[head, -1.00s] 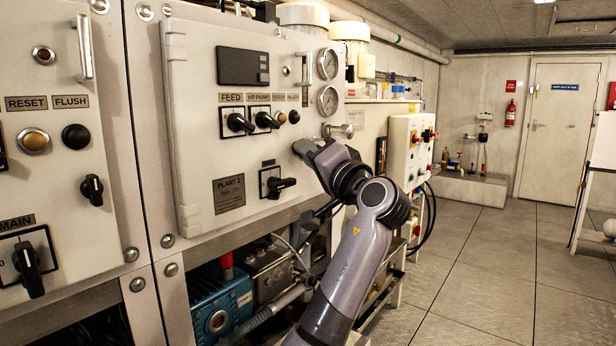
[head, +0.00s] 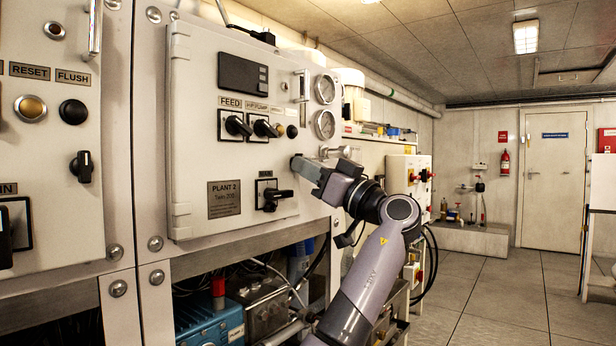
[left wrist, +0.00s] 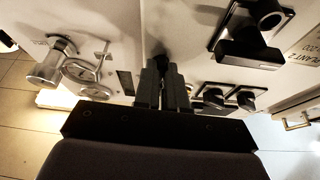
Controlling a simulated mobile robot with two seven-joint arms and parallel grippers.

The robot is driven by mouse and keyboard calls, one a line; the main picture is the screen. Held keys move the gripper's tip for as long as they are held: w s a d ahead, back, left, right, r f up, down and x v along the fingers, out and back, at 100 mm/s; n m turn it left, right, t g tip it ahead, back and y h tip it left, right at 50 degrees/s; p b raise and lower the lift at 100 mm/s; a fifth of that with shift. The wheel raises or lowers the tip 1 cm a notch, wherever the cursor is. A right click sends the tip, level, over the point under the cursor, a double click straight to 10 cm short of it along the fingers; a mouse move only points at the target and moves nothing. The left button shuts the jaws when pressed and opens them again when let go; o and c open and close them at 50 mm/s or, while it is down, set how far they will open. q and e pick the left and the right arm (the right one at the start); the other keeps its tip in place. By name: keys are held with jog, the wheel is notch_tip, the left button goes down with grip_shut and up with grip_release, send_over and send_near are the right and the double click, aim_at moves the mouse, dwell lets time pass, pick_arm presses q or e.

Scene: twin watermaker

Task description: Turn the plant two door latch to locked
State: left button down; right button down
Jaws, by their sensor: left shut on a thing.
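The plant two door (head: 200,120) is a pale panel with a "PLANT 2" plate (head: 224,199), and it looks closed. My left gripper (head: 297,164) is at the door's right edge, up and right of the black MAIN switch (head: 271,196). In the left wrist view my left gripper's fingers (left wrist: 162,84) are shut on a small dark piece, the door latch (left wrist: 160,62), at the seam of the door. The latch is mostly covered by the fingers, so its exact angle is hard to tell. In the head view the gripper hides it. My right gripper is in neither view.
Black FEED and H.P. PUMP knobs (head: 250,126) are above the gripper. Two round gauges (head: 325,106) and a metal valve (head: 336,152) are just to the right. Below is an open bay with a blue pump (head: 210,325). The floor at right is clear.

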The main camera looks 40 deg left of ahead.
pick_arm(q)
jog(key=shift+n+g, duration=0.4)
jog(key=shift+n, duration=0.6)
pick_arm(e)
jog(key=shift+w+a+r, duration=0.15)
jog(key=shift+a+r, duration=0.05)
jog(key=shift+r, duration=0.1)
pick_arm(q)
jog(key=c, duration=1.2)
grip_release()
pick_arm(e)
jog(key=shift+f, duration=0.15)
pick_arm(q)
jog(key=v, duration=0.7)
jog(key=shift+w+f, duration=0.1)
jog(key=shift+w, duration=0.05)
